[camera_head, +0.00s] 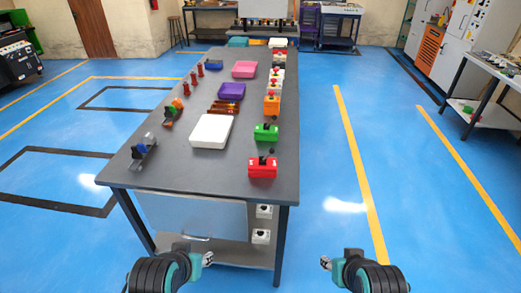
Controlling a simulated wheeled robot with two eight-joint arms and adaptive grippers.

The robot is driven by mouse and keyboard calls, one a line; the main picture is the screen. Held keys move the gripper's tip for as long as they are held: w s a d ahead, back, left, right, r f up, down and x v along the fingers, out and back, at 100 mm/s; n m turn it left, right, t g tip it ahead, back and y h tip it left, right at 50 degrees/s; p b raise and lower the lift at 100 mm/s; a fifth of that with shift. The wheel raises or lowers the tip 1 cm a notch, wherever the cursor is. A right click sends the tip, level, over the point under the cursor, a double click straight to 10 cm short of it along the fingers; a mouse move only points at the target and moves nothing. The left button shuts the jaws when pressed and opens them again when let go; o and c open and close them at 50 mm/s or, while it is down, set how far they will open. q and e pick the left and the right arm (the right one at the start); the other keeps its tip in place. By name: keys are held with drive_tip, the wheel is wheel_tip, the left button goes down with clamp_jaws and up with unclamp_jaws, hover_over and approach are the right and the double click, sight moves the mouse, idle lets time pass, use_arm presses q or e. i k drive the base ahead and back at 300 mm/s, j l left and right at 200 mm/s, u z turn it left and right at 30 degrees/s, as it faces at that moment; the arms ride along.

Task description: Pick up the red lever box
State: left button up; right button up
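The red lever box (262,168) stands on the grey table near its front right corner, with a dark lever knob on top. My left gripper (208,259) is low in front of the table, short of its front edge and well apart from the box. My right gripper (325,263) is over the blue floor, to the right of the table and apart from the box. Both grippers are small in view, and I cannot make out their finger gaps. Nothing shows between the fingers of either one.
The table (185,173) is long. A white tray (211,131), purple tray (231,90) and pink tray (244,69) lie along the middle.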

sight(257, 168)
drive_tip(key=l+u, duration=0.2)
drive_tip(key=l, duration=0.2)
drive_tip(key=k+l+u, duration=0.15)
drive_tip(key=l, duration=0.2)
drive_tip(key=u, duration=0.45)
drive_tip(key=i+l+u, duration=0.1)
drive_tip(key=l+u, duration=0.15)
drive_tip(key=u, duration=0.15)
drive_tip(key=i+l+u, duration=0.1)
drive_tip(key=l+u, duration=0.15)
drive_tip(key=u, duration=0.15)
drive_tip(key=l+u, duration=0.65)
drive_tip(key=u, duration=0.15)
drive_tip(key=i, duration=0.05)
